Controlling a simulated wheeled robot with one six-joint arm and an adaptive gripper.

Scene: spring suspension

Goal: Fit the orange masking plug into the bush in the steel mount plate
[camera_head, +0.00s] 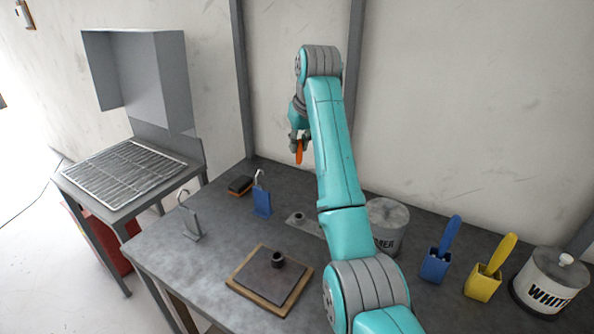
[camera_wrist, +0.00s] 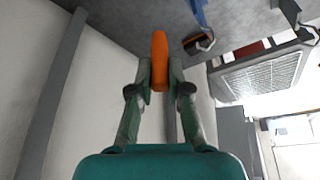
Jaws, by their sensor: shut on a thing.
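The orange masking plug (camera_head: 299,154) is held in my gripper (camera_head: 299,142), high above the back of the bench. In the wrist view the plug (camera_wrist: 160,60) sits between the two fingers of my gripper (camera_wrist: 160,76), which are shut on it, and it sticks out beyond the fingertips. A dark square plate (camera_head: 262,284), which looks like the steel mount plate, lies on a wooden board at the front of the bench. A dark upright bush (camera_head: 278,260) stands on it, apart from the plug. The inside of the bush is too small to make out.
A small grey plate (camera_head: 297,218) with a dark round part lies behind the board, partly hidden by my arm. Hooked stands, grey (camera_head: 192,223) and blue (camera_head: 262,202), are at the left, with a brush (camera_head: 240,186). Cans and brush holders stand right. The front-left bench is clear.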

